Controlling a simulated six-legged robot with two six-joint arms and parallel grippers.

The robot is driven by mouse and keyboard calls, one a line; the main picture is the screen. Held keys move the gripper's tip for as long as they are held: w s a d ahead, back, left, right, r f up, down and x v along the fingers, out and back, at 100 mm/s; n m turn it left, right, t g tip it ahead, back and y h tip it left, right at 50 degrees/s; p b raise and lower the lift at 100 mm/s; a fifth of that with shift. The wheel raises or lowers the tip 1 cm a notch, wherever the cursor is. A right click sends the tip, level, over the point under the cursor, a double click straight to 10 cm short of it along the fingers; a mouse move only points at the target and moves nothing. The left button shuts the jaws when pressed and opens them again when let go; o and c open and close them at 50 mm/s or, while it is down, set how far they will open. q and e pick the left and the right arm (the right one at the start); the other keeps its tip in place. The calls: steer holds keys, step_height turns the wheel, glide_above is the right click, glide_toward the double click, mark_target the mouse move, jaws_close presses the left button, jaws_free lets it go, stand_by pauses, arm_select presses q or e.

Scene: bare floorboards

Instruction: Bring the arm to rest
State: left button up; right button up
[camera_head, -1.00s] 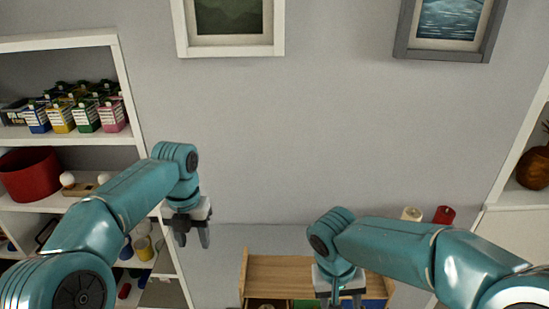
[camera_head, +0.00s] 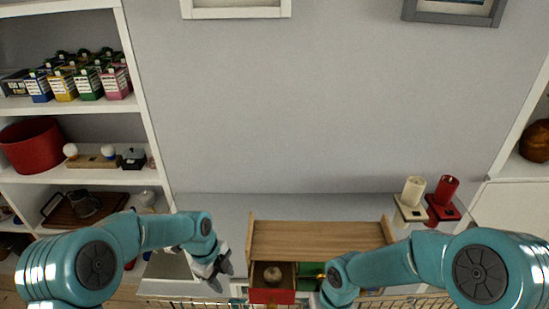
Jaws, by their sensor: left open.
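My left gripper (camera_head: 220,272) hangs at the lower left of the middle, its dark fingers apart and nothing between them. It is just left of the open drawer of a wooden drawer unit (camera_head: 318,240). My left arm comes in from the left, bent and low. My right arm is bent at the lower right, its wrist in front of the unit's right part. The right gripper is mostly hidden by the wrist and the picture's lower edge, so its jaws cannot be made out.
A red-fronted drawer (camera_head: 272,297) stands open with a round brown thing (camera_head: 272,274) in it. A white shelf with cartons (camera_head: 90,82) and a red bin (camera_head: 32,145) is at the left.

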arm_select(q)
steer(key=s+d+f+n+h+b, duration=0.1)
steer(key=s+f+n, duration=0.25)
steer(key=f, duration=0.25)
steer(key=s+d+f+n+b, duration=0.1)
steer(key=s+f+n, duration=0.2)
steer(key=f+n, duration=0.2)
steer(key=s+f+n+b, duration=0.1)
steer(key=s+f+n, duration=0.3)
steer(key=s+n, duration=0.4)
steer(key=s+f+n+b, duration=0.2)
steer(key=s+f+n, duration=0.2)
steer(key=s+n, duration=0.5)
steer(key=shift+s+f+h, duration=0.2)
steer(key=shift+f+h, duration=0.1)
steer(key=shift+f, duration=0.05)
arm_select(e)
steer(key=s+f+m+y, duration=0.1)
steer(key=s+f, duration=0.5)
steer(key=f, duration=0.3)
steer(key=s+d+f+m+t+y, duration=0.1)
steer(key=s+f, duration=0.5)
steer(key=f, duration=0.3)
steer(key=shift+f, duration=0.2)
arm_select(q)
steer(key=shift+s, duration=0.1)
steer(key=shift+w, duration=0.2)
arm_select(e)
steer(key=shift+w, duration=0.15)
